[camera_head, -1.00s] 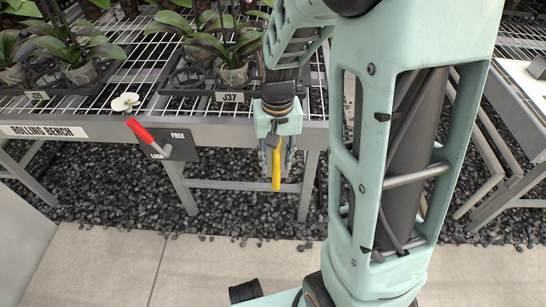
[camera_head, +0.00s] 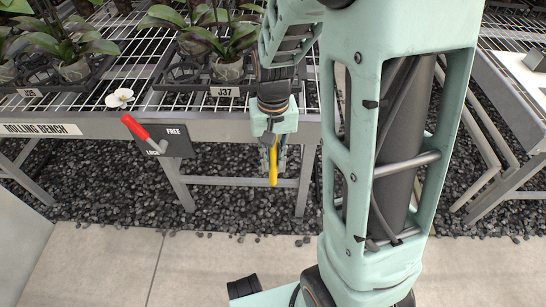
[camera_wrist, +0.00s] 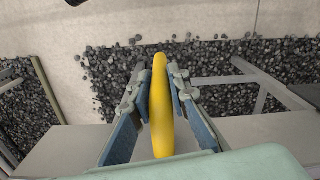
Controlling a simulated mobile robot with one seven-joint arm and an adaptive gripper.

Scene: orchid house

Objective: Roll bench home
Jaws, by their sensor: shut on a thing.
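The rolling bench (camera_head: 95,126) is a grey metal frame with a wire mesh top, labelled "ROLLING BENCH" on its front rail. A red-handled lever (camera_head: 134,128) on a dark FREE/LOCK plate (camera_head: 174,133) points up and left; I cannot tell which setting it marks. My gripper (camera_head: 273,165) is at the bench's front, below the rail, shut on a yellow bar (camera_head: 273,167). In the wrist view the yellow bar (camera_wrist: 161,105) lies lengthwise between both fingers. My arm hides the right end of the bench, and where the bar is fixed is unclear.
Potted orchids (camera_head: 228,66) stand in black trays on the bench, tagged J25 and J37. A white flower (camera_head: 119,97) lies near the front edge. Another bench (camera_head: 515,97) stands at right. Dark gravel (camera_head: 230,210) lies beneath; the concrete path (camera_head: 205,265) in front is clear.

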